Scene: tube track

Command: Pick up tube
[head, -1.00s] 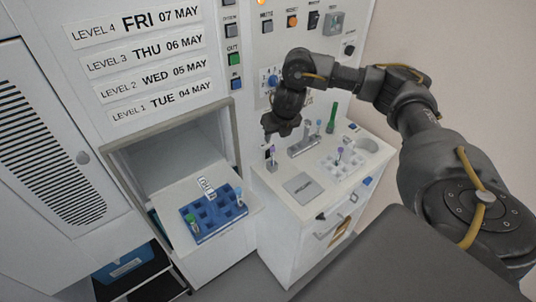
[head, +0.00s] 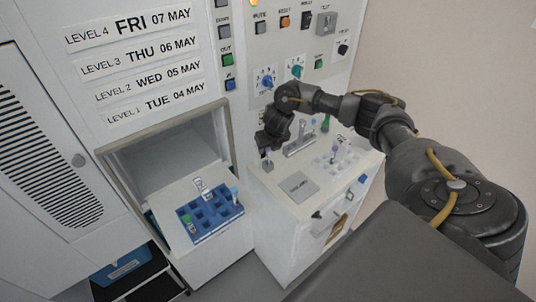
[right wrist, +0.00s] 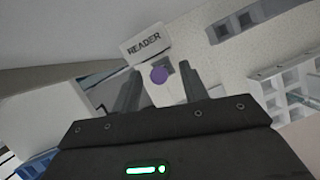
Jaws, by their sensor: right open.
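A tube with a purple cap stands at the left edge of the white counter (head: 266,182); in the head view its lower part (head: 267,162) shows just under my right gripper (head: 267,147). In the right wrist view, its round purple cap (right wrist: 159,75) lies between the two open fingers (right wrist: 160,88), seen from above, with a gap on each side. I cannot tell how far below the fingertips it is. My left gripper is not in view.
A sign "READER" (right wrist: 146,47) is beside the tube. A white rack (head: 340,166) with tubes stands to the right on the counter, by a grey plate (head: 298,187). A blue rack (head: 209,217) with a few tubes sits on the pulled-out shelf at left.

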